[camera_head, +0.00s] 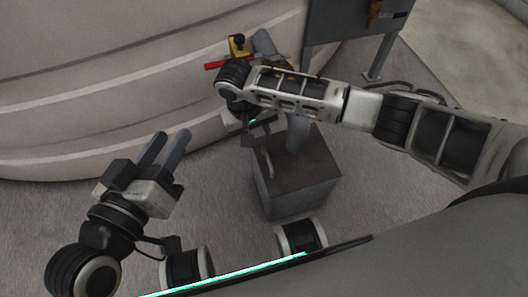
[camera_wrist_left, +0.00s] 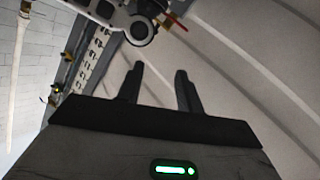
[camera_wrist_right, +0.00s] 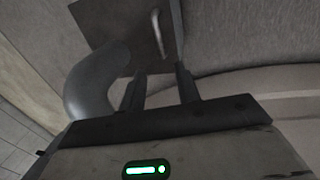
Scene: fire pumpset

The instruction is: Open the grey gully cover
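A grey box with a flat brownish-grey cover (camera_head: 303,165) stands on the floor in the head view. A thin pale handle (camera_head: 267,163) is at the cover's left side. The cover (camera_wrist_right: 112,28) and its handle (camera_wrist_right: 158,32) also show in the right wrist view, beyond the fingertips. My right gripper (camera_head: 258,131) is above the cover's far left edge, partly hidden by its own wrist. Its fingers (camera_wrist_right: 160,82) are apart and empty, short of the handle. My left gripper (camera_head: 168,142) is open and empty, well left of the box.
A red lever and yellow valve part (camera_head: 237,47) are behind my right wrist. A large pale curved tank wall (camera_head: 110,85) fills the back left. A dark panel on legs (camera_head: 345,25) stands at back right. Floor left of the box is clear.

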